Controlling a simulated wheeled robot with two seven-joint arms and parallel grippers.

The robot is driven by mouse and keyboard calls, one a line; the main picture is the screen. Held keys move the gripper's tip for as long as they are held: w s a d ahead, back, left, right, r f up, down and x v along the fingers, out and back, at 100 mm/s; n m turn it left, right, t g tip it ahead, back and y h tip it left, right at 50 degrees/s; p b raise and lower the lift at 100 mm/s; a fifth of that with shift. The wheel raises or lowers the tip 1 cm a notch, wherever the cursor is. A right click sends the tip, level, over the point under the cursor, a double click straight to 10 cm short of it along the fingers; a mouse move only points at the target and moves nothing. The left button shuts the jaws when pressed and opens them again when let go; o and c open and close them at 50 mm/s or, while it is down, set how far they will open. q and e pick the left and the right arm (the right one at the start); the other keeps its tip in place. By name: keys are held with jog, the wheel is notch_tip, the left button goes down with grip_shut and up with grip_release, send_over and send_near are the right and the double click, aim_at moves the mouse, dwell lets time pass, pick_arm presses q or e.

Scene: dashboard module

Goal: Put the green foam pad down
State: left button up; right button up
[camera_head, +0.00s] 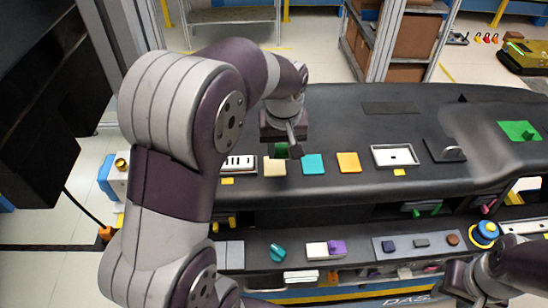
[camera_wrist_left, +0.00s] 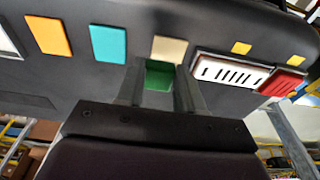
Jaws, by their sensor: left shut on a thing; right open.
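My left gripper (camera_head: 290,152) is shut on the green foam pad (camera_head: 282,150), above the dark dashboard's (camera_head: 365,125) upper surface, just behind the cream pad (camera_head: 274,168). In the left wrist view the green foam pad (camera_wrist_left: 158,75) sits between the two fingers (camera_wrist_left: 160,88). The gripper partly hides it, and I cannot tell whether it touches the dashboard. A teal pad (camera_head: 313,164) and an orange pad (camera_head: 348,162) lie in a row beside the cream one. My right gripper (camera_head: 455,280) is open at the lower right, partly cut off by the frame.
A white slotted vent (camera_head: 239,164) lies left of the cream pad, and a white frame (camera_head: 394,156) right of the orange one. The lower shelf carries a teal knob (camera_head: 277,252) and switches. Dashboard behind the pads is largely clear.

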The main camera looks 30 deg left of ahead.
aim_at(274, 169)
pick_arm(q)
jog(key=shift+w+a+f, duration=0.25)
jog(key=shift+a+f, duration=0.1)
jog(key=shift+a, duration=0.25)
jog(key=shift+w+a+f, duration=0.25)
jog(key=shift+a+f, duration=0.05)
jog(key=shift+a, duration=0.25)
jog(key=f, duration=0.1)
jog(key=f+p, duration=0.2)
jog(key=shift+s+d+f, duration=0.1)
jog(key=shift+s+f, duration=0.15)
jog(key=shift+f, duration=0.05)
jog(key=shift+w+f, duration=0.1)
jog(key=shift+f, duration=0.15)
pick_arm(e)
jog(key=r, duration=0.2)
jog(key=shift+w+r, duration=0.3)
pick_arm(q)
jog(key=o, duration=0.6)
jog(key=shift+f, duration=0.1)
jog(key=o, duration=0.4)
